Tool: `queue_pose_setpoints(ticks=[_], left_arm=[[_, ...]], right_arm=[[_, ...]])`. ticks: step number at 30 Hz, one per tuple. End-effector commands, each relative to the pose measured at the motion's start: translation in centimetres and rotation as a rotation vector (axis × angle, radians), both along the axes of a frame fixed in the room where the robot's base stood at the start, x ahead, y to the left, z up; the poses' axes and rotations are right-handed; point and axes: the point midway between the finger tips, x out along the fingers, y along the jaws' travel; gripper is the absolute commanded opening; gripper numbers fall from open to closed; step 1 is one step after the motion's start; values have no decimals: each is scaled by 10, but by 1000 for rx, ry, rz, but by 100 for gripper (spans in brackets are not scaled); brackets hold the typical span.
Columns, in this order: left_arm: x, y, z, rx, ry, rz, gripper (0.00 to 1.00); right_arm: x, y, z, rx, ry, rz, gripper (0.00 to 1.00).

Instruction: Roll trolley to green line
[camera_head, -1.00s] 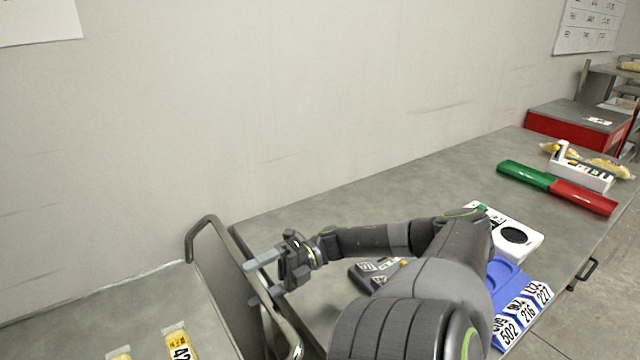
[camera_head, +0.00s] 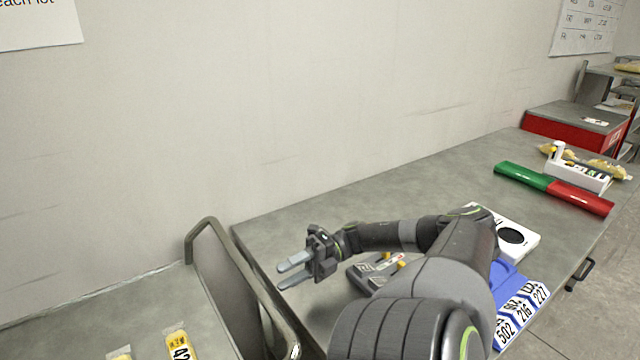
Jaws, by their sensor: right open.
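The trolley (camera_head: 225,255) shows at the lower left as a grey tubular handle with a flat panel, beside the near end of the table. My right gripper (camera_head: 288,269) is open and empty. It is over the table's left end, just right of the trolley handle and apart from it. My left gripper is not in view. No green line on the floor shows in this view.
The grey table (camera_head: 400,185) runs along the wall. It holds a green and red bar (camera_head: 553,188), a white device (camera_head: 515,236), a blue holder with number cards (camera_head: 522,310) and a dark grey device (camera_head: 362,277). A red box (camera_head: 575,128) stands farther back.

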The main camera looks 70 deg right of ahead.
Motion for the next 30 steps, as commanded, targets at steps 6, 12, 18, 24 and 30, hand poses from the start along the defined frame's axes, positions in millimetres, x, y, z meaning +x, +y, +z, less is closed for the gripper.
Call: queue_pose_setpoints(ticks=[6,12,18,24,30], left_arm=[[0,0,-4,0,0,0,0],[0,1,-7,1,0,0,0],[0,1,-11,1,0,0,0],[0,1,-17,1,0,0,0],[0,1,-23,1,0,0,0]], right_arm=[[-9,-13,-5,-2,2,-2,42],[-16,-25,-8,-3,3,-2,42],[-24,-36,-11,-2,4,-2,42],[-32,-48,-14,-2,4,-2,42],[-39,-58,-17,-1,3,-2,42]])
